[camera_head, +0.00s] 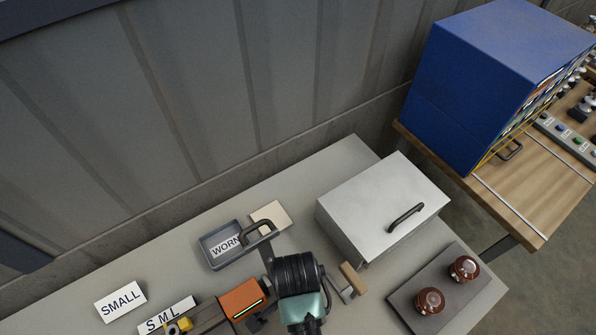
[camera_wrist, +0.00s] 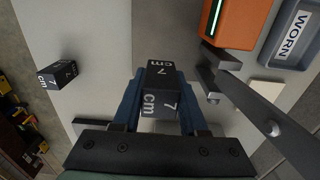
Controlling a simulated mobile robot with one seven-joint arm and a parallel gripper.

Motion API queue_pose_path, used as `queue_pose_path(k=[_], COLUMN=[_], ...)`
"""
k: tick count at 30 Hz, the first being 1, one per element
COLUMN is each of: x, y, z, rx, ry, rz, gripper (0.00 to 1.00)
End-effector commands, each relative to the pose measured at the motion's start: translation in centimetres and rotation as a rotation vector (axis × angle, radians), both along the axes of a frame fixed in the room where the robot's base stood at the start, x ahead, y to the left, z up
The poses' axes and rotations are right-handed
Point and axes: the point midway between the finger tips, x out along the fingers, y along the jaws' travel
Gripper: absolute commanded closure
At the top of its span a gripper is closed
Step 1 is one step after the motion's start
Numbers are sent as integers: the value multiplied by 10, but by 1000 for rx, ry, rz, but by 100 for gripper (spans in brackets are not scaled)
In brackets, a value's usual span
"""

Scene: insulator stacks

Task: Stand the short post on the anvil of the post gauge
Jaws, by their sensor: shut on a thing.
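My gripper (camera_wrist: 160,100) is shut on a dark block-shaped post marked "7 cm" (camera_wrist: 160,78), held between its blue fingers. In the head view my gripper's dark and teal body (camera_head: 298,285) hides the held post. The post gauge has an orange housing (camera_head: 241,298) with a green lit strip, just left of my gripper; it also shows in the wrist view (camera_wrist: 242,22) at upper right. A dark metal bracket sits beside the housing, right of the held post. I cannot tell which part is the anvil. A second dark block marked "7" (camera_wrist: 57,75) stands apart at left.
A grey tray labelled WORN (camera_head: 222,245) and a cream plate (camera_head: 271,215) lie behind the gauge. A silver box with a handle (camera_head: 365,195) is at right, near brown insulators (camera_head: 430,300) on a dark plate. A SMALL card (camera_head: 121,301) lies left.

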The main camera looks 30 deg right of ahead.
Motion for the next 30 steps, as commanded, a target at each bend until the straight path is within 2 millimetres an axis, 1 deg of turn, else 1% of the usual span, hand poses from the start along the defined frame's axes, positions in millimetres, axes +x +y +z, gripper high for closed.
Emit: queue_pose_path(k=[1, 3, 8, 12, 15, 18, 25, 29, 30], x=[-1, 0, 0, 0, 0, 0, 1, 1, 0], y=[0, 0, -1, 0, -1, -1, -1, -1, -1], z=[-9, -19, -33, -54, -65, -70, -71, -75, -74], rx=[1, 0, 0, 0, 0, -1, -1, -1, -1], ry=[3, 1, 0, 1, 0, -2, -3, -3, -2], rz=[0, 0, 0, 0, 0, 1, 1, 1, 1], gripper=[100, 100, 100, 100, 100, 100, 100, 100, 51])
